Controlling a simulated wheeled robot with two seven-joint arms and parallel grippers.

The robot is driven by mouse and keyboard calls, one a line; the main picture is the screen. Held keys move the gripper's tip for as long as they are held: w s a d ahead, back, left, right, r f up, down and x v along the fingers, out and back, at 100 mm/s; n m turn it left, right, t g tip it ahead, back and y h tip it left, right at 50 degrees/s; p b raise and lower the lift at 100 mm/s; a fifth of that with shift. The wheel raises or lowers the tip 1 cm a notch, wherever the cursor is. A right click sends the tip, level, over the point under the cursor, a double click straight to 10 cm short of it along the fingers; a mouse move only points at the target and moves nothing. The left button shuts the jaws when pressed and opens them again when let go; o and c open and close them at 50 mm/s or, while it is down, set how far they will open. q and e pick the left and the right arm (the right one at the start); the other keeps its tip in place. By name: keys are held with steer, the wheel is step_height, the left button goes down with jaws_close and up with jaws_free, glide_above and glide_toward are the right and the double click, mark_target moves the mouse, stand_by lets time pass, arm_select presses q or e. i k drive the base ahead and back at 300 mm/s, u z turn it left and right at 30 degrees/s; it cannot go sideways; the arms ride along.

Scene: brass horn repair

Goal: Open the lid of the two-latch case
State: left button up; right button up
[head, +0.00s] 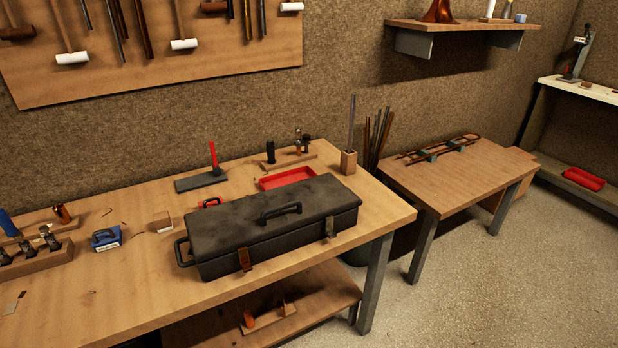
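The black two-latch case (290,238) lies on the wooden workbench near its right front corner, with its lid (240,217) shut. A handle (280,213) sits on top of the lid and another handle (181,252) is on the left end. A brownish latch (245,259) is on the front face at the left, and a second latch (330,228) is on the front at the right. I cannot tell whether the latches are fastened. Neither of my grippers is in the head view.
Behind the case are a red tray (288,178), a red-handled tool on a dark base (201,182) and a wooden block with a rod (349,161). A blue item (105,239) stands to the left. The bench front left of the case is clear. A lower table (460,180) stands at right.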

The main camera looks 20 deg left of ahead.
mark_target(214, 230)
steer(key=u, duration=0.65)
steer(key=i, duration=1.05)
steer(key=u, duration=0.9)
